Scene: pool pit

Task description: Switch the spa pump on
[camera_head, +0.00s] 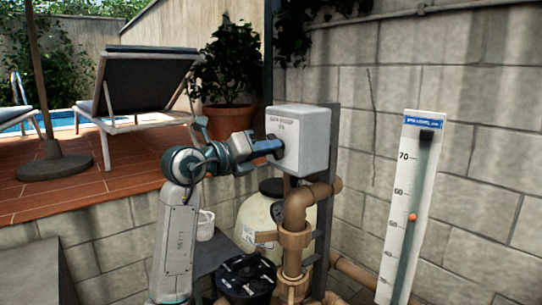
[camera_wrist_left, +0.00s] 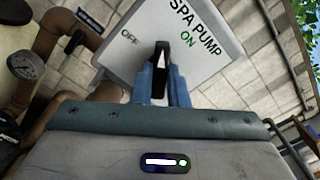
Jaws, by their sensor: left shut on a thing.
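The spa pump switch box (camera_head: 303,128) is a pale grey box on a dark post in front of the block wall. My left gripper (camera_head: 274,147) reaches its front face from the left. In the left wrist view the box face (camera_wrist_left: 120,62) reads "SPA PUMP", with a green "ON" and a dark "OFF". My left gripper's blue fingers (camera_wrist_left: 163,72) are shut on a black switch handle (camera_wrist_left: 161,57) with a pale stripe. The handle tip lies between the "OFF" and "ON" words in this view; its exact setting I cannot tell. My right gripper is out of view.
Brown pipes (camera_head: 294,240) run below the box beside a cream tank (camera_head: 255,225) and a black lidded pump (camera_head: 247,277). A level gauge board (camera_head: 408,215) stands at right. A raised tiled deck (camera_head: 85,185) with a lounger (camera_head: 140,85) lies at left.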

